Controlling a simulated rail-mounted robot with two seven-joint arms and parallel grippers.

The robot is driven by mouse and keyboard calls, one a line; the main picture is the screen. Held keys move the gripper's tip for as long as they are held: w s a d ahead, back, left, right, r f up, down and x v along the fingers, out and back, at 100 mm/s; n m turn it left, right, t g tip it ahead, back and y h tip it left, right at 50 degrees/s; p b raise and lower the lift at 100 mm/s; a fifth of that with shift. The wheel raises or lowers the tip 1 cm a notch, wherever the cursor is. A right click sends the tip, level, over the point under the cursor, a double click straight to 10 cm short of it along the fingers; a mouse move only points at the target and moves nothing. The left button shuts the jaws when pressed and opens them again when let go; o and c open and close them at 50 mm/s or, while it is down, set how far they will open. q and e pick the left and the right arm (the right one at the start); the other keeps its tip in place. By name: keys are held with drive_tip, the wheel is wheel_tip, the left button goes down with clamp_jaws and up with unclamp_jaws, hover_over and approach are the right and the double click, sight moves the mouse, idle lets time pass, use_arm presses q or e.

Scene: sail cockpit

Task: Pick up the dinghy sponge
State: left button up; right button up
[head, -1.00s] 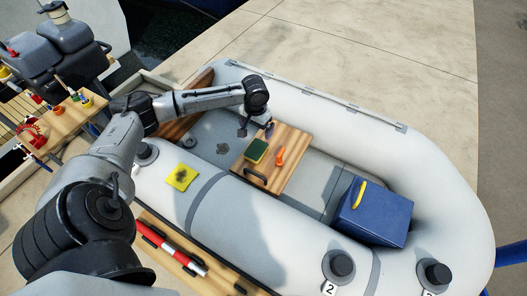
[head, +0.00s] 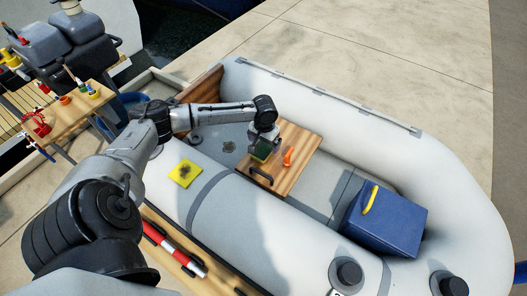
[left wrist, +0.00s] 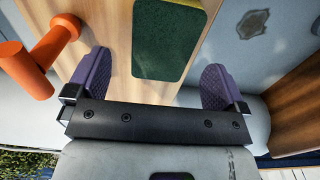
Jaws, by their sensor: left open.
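The dinghy sponge (head: 260,152), a block with a dark green top, lies on the wooden seat board (head: 300,146) of the grey inflatable boat. The left wrist view shows the green sponge (left wrist: 168,40) lying between the lines of the two purple fingers, a little off their middle. My left gripper (head: 264,137) is over the sponge and partly hides it in the head view. Its fingers (left wrist: 157,78) are open and apart with nothing held. The gap in height between fingertips and sponge is hard to judge. My right gripper is not in view.
An orange fitting (head: 288,157) stands close beside the sponge and shows near one finger in the left wrist view (left wrist: 38,55). A black handle (head: 260,176) is on the board's near edge. A blue box (head: 388,222) sits right; a stained yellow cloth (head: 185,173) lies on the near tube.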

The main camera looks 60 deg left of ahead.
sight(264, 148)
use_arm(q)
wheel_tip(264, 148, down, 4)
drive_tip(key=shift+s+f+b, duration=0.15)
drive_tip(key=shift+b, duration=0.9)
drive_tip(key=shift+c, duration=0.3)
drive_tip(key=c, duration=0.9)
drive_tip(key=shift+c, duration=0.2)
wheel_tip(264, 148, up, 9)
drive_tip(key=p, duration=0.4)
drive_tip(key=shift+f, duration=0.1)
drive_tip(key=shift+a+r+p, duration=0.1)
drive_tip(key=shift+r+p, duration=0.25)
drive_tip(key=shift+r, duration=0.3)
